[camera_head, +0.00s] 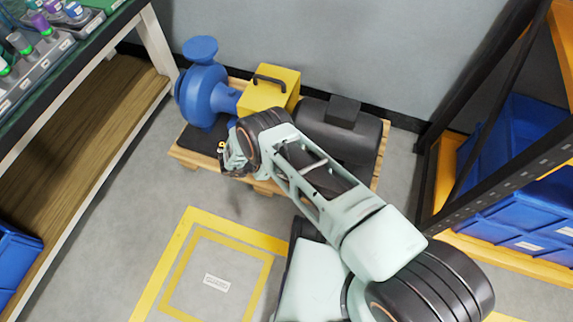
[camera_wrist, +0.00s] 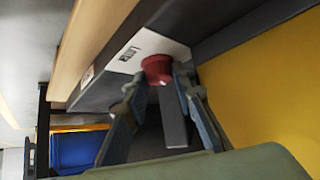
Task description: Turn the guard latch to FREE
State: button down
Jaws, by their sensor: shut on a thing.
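The yellow guard (camera_head: 284,82) with a black handle stands on the pallet between the blue pump and the dark motor; its yellow face (camera_wrist: 265,90) fills the right of the wrist view. A red latch knob (camera_wrist: 157,67) sits on a white label plate (camera_wrist: 128,62) whose lettering is too blurred to read surely. A grey bar (camera_wrist: 171,115) runs from beside the knob between my fingers. My gripper (camera_wrist: 158,82) is shut on the red knob, one finger on each side. In the head view my gripper (camera_head: 232,160) is low before the guard, and my wrist hides the latch.
The blue pump (camera_head: 203,90) is close at the left and the dark motor (camera_head: 340,130) at the right, both on the wooden pallet (camera_head: 185,156). A workbench stands at the left, a rack with blue bins (camera_head: 500,215) at the right. The yellow-marked floor in front is clear.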

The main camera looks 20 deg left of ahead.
dwell(0.3)
jog(key=c, duration=1.9)
grip_release()
